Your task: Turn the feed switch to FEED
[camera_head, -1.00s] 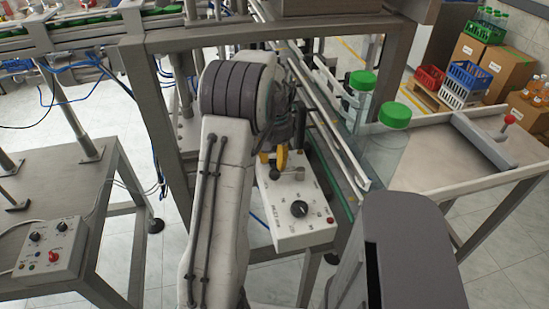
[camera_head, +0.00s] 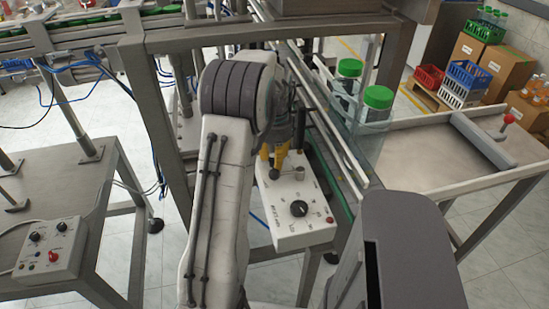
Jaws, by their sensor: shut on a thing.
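The white control box (camera_head: 290,225) stands at the centre, with a black rotary knob (camera_head: 299,208), a red button (camera_head: 330,220) and a short metal post (camera_head: 300,173) on top. My gripper (camera_head: 277,165), with yellow fingers, reaches down to the far left part of the box top. It is shut on what seems to be the feed switch, a small part with a dark end (camera_head: 274,173). The fingers and my arm hide most of that part, so its setting cannot be read. The labels on the box are too small to read.
A second control box (camera_head: 50,247) sits on the left table. Two green-capped jars (camera_head: 350,70) (camera_head: 378,98) stand behind a clear guard right of my gripper. A grey frame post (camera_head: 150,110) is close left of my arm. A tray table (camera_head: 450,165) is at right.

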